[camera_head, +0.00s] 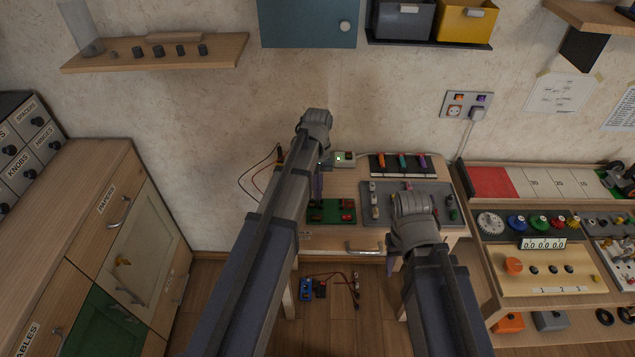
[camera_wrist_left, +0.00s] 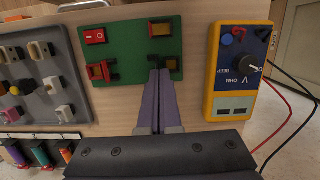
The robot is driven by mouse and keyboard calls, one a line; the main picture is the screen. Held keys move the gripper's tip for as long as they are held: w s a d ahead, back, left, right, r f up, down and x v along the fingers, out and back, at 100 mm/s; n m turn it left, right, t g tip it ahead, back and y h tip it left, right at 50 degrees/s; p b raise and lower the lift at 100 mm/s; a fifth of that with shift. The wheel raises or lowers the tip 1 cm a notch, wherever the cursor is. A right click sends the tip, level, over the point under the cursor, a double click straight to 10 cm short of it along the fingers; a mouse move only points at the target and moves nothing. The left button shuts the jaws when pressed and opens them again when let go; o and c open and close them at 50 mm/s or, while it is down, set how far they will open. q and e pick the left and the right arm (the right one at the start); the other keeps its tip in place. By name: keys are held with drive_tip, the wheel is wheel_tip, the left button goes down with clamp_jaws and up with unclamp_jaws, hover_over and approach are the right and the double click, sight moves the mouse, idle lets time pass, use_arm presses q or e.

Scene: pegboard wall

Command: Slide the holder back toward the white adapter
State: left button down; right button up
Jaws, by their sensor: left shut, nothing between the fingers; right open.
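The green board (camera_head: 325,215) lies on the bench and carries red, yellow and dark parts. My left gripper (camera_head: 319,186) is shut and empty, over the board's back side. A white box, possibly the adapter (camera_head: 344,159), sits at the bench's back. My right gripper (camera_head: 391,262) is open by the bench front, mostly hidden by its arm.
A grey tray (camera_head: 378,221) of small parts lies right of the board, with a black rack (camera_head: 400,171) of coloured tools behind. A drawer handle (camera_head: 364,249) fronts the bench.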

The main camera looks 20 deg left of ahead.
sight(318, 220)
use_arm(q)
drive_tip(key=s, duration=0.2)
drive_tip(key=s+d, duration=0.1)
drive_tip(key=s, duration=0.3)
drive_tip(key=shift+d, duration=0.4)
drive_tip(key=shift+s+d+f+b, duration=0.1)
drive_tip(key=shift+s+f+b, duration=0.05)
drive_tip(key=shift+f+b, duration=0.75)
drive_tip(key=shift+s+r, duration=0.1)
drive_tip(key=w+a, duration=0.1)
drive_tip(key=w, duration=0.3)
drive_tip(key=w+a, duration=0.2)
drive_tip(key=w, duration=0.3)
drive_tip(key=w+a, duration=0.1)
drive_tip(key=w, duration=0.3)
drive_tip(key=shift+w+a, duration=0.15)
drive_tip(key=shift+w, duration=0.15)
drive_tip(key=shift+r, duration=0.1)
